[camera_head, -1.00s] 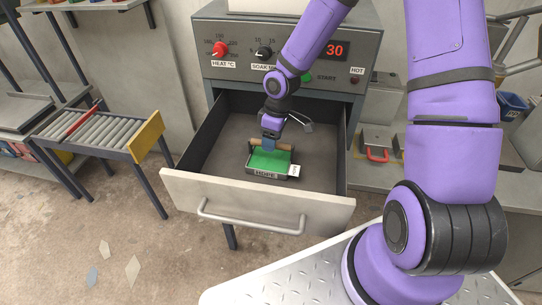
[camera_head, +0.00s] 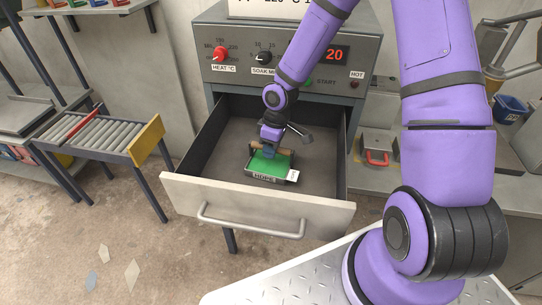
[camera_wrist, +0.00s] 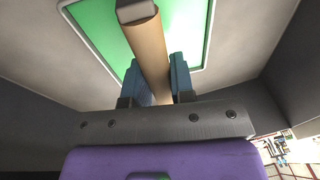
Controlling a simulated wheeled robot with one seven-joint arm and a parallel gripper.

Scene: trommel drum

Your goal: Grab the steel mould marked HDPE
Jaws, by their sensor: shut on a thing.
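The steel mould (camera_head: 264,175) marked HDPE lies in the open drawer, with a green filling (camera_head: 268,164) and a small white tag (camera_head: 293,175) at its right front corner. My gripper (camera_head: 269,149) reaches down into the drawer from above and is shut on this handle. In the wrist view the two blue fingers (camera_wrist: 160,82) sit on either side of the tan handle (camera_wrist: 148,48), with the green surface (camera_wrist: 185,22) beyond. The mould appears flat on the drawer floor; any gap beneath it is hidden.
The drawer (camera_head: 255,202) has high side walls and a pale front with a bar handle. The control panel (camera_head: 285,62) stands above, its display reading 20. A roller stand (camera_head: 95,130) is at left.

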